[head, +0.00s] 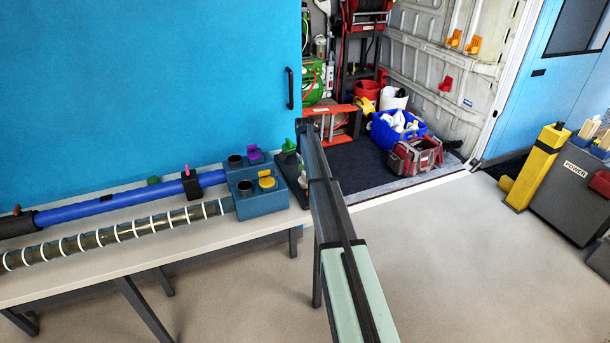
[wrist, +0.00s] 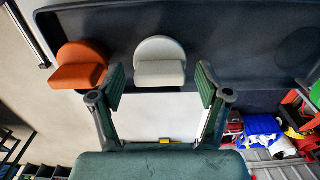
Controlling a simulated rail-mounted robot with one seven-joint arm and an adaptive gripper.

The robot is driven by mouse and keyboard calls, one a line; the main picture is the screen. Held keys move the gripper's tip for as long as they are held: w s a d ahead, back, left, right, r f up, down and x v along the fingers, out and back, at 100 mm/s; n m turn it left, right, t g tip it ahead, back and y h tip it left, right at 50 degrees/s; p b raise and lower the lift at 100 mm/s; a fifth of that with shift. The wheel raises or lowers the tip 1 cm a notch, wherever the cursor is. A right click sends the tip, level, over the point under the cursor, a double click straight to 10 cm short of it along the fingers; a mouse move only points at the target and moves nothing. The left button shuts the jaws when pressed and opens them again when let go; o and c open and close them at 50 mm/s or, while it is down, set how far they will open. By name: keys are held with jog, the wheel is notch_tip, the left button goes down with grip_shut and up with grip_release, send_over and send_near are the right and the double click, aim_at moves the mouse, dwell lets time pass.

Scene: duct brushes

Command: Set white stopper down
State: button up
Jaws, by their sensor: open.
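The white stopper (wrist: 160,62) shows in the wrist view, with a rounded disc and a block-shaped grip, resting on the dark tray (wrist: 225,30). My gripper (wrist: 160,80) is open, with one green-padded finger on each side of the stopper's near end. Clear gaps show between the pads and the stopper, and nothing is held. Whether the fingertips are level with the grip or above it I cannot tell. In the head view my arm hides the white stopper and the gripper; part of the dark tray (head: 298,190) shows at the bench's right end.
An orange stopper (wrist: 80,66) sits close left of the white one. In the head view a green stopper (head: 289,147) stands at the tray's back. A blue block (head: 250,203) with purple and yellow stoppers stands left of the tray. Ducts lie along the bench (head: 140,258).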

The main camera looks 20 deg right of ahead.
notch_tip(320, 180, up, 12)
jog(key=b, duration=0.4)
dwell(0.3)
